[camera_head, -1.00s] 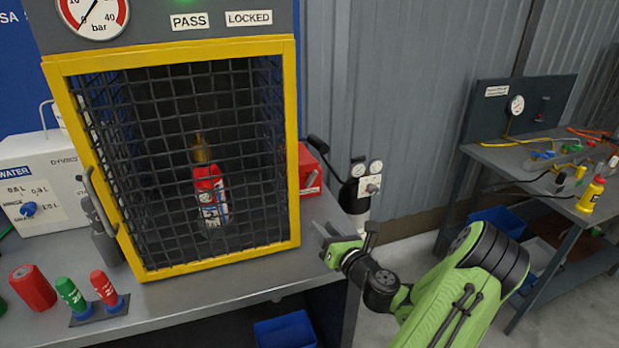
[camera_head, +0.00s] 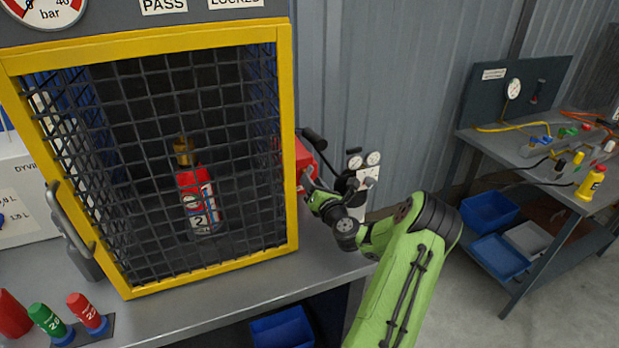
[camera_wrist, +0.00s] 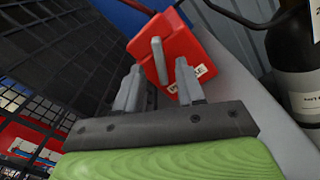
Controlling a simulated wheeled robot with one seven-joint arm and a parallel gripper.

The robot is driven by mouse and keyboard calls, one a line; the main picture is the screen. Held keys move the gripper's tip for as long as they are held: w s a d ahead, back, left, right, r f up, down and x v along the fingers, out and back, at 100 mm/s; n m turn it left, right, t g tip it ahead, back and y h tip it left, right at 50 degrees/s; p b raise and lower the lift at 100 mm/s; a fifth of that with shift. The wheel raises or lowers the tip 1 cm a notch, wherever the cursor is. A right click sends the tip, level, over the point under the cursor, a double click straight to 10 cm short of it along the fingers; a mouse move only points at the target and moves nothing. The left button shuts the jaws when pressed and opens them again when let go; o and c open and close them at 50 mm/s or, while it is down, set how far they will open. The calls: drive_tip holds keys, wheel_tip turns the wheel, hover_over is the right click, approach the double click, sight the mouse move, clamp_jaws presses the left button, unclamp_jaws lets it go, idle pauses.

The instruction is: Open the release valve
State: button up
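The release valve is a red box (camera_head: 304,163) on the bench, just right of the yellow-framed cage. The wrist view shows the red box (camera_wrist: 193,47) with a grey lever (camera_wrist: 160,61) on its face and a partly hidden white label. My gripper (camera_wrist: 158,82) is open, with one finger on each side of the lever's line; the lever's lower end shows between the fingertips. I cannot tell whether they touch it. In the head view my gripper (camera_head: 308,190) is beside the cage's right edge and partly covers the box.
A black cylinder with gauges (camera_wrist: 297,60) stands right of the box. A side bench (camera_head: 490,155) is further right.

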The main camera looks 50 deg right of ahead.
drive_tip(key=shift+x, duration=1.55)
drive_tip(key=shift+s, duration=0.1)
clamp_jaws()
drive_tip(key=shift+n, duration=0.4)
drive_tip(key=shift+n+p, duration=0.55)
drive_tip(key=shift+n, duration=0.35)
drive_tip(key=shift+a+n, duration=0.1)
drive_tip(key=shift+n, duration=1.8)
unclamp_jaws()
